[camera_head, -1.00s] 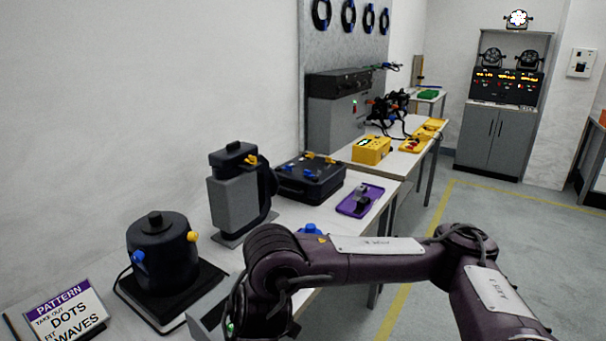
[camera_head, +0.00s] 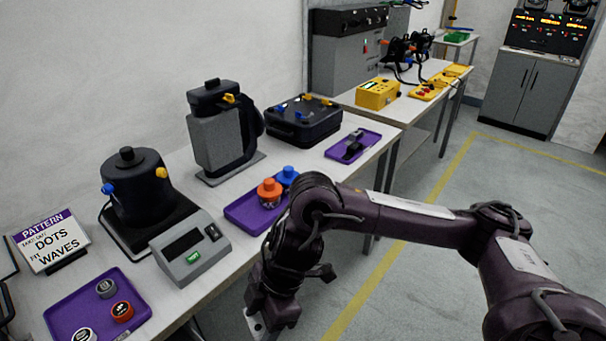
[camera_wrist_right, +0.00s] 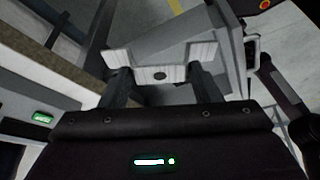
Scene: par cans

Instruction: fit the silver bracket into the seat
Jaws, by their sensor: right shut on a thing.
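My right gripper (camera_head: 268,308) hangs beside the front edge of the white table in the head view. In the right wrist view my right gripper (camera_wrist_right: 161,84) is shut on the silver bracket (camera_wrist_right: 160,73), a pale U-shaped piece with a dark hole in its middle part, held between the two dark fingers. A small part of the silver bracket (camera_head: 255,323) shows below the gripper in the head view. I cannot pick out the seat with certainty in either view. My left gripper is not in view.
The white table (camera_head: 225,275) holds a purple tray of discs (camera_head: 62,308), a grey box with a green display (camera_head: 190,248), a black can-shaped lamp (camera_head: 137,190), a grey upright unit (camera_head: 218,140) and a purple tray with orange and blue knobs (camera_head: 240,215). Open floor lies right.

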